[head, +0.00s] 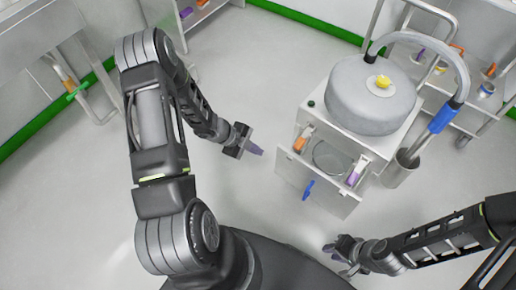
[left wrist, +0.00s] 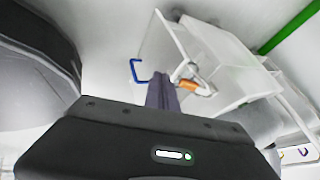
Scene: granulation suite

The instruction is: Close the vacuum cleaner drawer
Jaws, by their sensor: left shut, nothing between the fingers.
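The vacuum cleaner is a white cabinet with a grey round drum (head: 365,105) on top. Its drawer (head: 325,197) is pulled out at the front, with a blue handle (head: 308,189) on its panel. An orange item, a purple-and-white item and a round disc show in or at the drawer. In the left wrist view, the drawer (left wrist: 154,44) and its blue handle (left wrist: 137,71) lie beyond my fingers. My left gripper (head: 257,151) is shut and empty, left of the drawer and apart from it. My right gripper (head: 340,247) is below the drawer; its finger gap is unclear.
A grey hose with a blue grip (head: 442,118) runs from the drum to a metal bin (head: 398,172) on the right. A cart (head: 488,100) with small items stands behind. Open floor (head: 235,75) lies left of the cabinet.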

